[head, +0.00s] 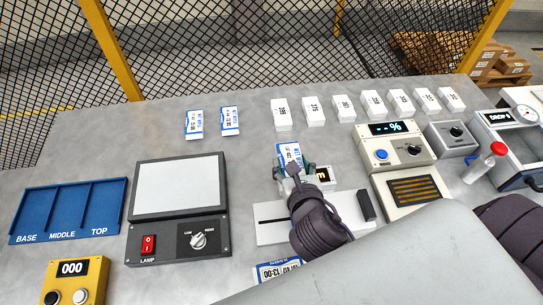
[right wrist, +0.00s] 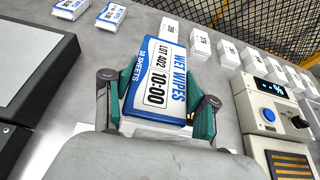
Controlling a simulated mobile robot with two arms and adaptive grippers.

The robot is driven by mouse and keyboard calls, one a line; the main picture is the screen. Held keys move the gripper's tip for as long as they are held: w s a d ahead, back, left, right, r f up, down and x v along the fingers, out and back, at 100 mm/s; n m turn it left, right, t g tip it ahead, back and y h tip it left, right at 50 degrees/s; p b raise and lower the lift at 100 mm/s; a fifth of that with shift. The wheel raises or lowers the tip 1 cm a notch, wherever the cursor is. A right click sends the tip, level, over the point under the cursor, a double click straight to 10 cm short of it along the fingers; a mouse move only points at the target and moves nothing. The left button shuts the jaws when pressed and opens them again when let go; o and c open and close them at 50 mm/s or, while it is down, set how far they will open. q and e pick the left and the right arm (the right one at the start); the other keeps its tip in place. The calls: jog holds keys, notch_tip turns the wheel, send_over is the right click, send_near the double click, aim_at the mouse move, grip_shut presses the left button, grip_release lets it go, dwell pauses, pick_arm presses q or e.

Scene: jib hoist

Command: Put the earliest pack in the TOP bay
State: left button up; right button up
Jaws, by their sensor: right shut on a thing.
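My right gripper (head: 296,172) is shut on a white and blue wet wipes pack (head: 289,152). Another pack (head: 277,271), seeming to read 13:00, lies at the front, partly hidden by my arm. The blue tray (head: 68,187) has empty BASE, MIDDLE and TOP bays. My left gripper is not in view.
A lamp panel (head: 180,187) stands between tray and gripper, with a yellow counter (head: 74,283) reading 000 in front. A white slotted device (head: 270,225) is under my right arm. White numbered boxes (head: 282,114) line the back; a percent meter (head: 395,146) stands right.

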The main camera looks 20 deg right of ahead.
send_over(256, 175)
jog(key=s+d, duration=0.1)
jog(key=s, duration=0.1)
notch_tip(256, 175, down, 5)
jog(key=shift+d, duration=0.1)
jog(key=shift+w+a+f, duration=0.7)
jog(key=shift+w+f, duration=0.2)
jog(key=shift+w, duration=0.15)
notch_tip(256, 175, down, 3)
jog(key=shift+s+f, duration=0.1)
jog(key=shift+f, duration=0.3)
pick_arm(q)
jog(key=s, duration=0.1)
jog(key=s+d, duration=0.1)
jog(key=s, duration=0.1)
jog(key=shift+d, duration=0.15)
pick_arm(e)
jog(key=shift+f, duration=0.1)
jog(key=shift+f, duration=0.15)
